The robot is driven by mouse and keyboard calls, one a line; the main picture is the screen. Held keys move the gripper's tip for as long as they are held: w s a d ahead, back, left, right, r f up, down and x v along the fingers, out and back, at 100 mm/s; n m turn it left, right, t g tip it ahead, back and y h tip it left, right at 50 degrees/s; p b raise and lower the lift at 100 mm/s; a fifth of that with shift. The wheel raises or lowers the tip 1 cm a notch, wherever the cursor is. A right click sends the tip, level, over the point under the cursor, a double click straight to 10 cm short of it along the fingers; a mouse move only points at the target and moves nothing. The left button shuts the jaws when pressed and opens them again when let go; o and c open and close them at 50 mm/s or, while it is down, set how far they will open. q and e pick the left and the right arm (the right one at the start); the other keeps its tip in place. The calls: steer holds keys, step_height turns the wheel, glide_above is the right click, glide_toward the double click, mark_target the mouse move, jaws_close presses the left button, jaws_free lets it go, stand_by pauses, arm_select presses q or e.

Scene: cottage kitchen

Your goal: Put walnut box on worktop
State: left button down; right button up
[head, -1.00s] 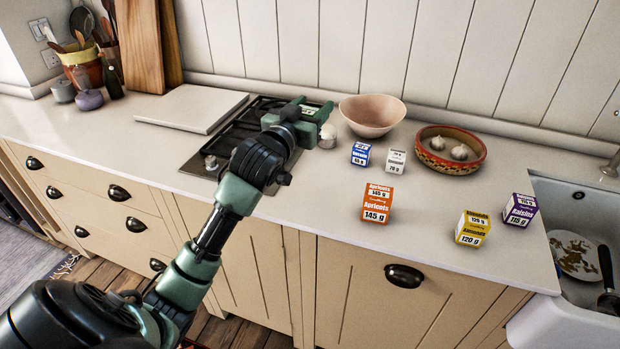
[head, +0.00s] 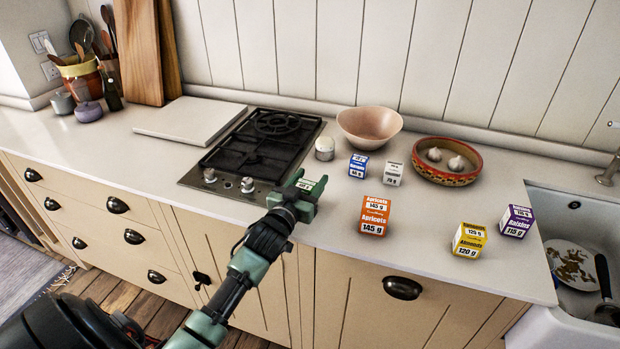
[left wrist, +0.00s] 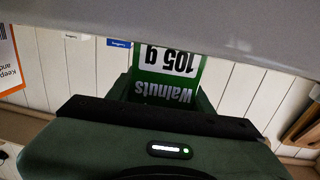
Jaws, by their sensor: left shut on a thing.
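My left gripper (head: 306,189) is at the front edge of the worktop (head: 330,237), just right of the hob's front corner. It is shut on the green walnut box (left wrist: 170,75), which reads "Walnuts 105 g" upside down in the left wrist view. In the head view only a small part of the box (head: 307,184) shows between the fingers. I cannot tell whether the box touches the worktop. My right gripper is not in view.
An orange apricots box (head: 375,216) stands to the right of the gripper. Blue (head: 358,166), white (head: 392,173), yellow (head: 470,240) and purple (head: 516,221) boxes stand further right. The hob (head: 245,152) is behind left. The sink (head: 570,215) is at the right.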

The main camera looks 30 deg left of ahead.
arm_select(q)
steer(key=c, duration=0.6)
jaws_free()
steer(key=shift+f, duration=0.1)
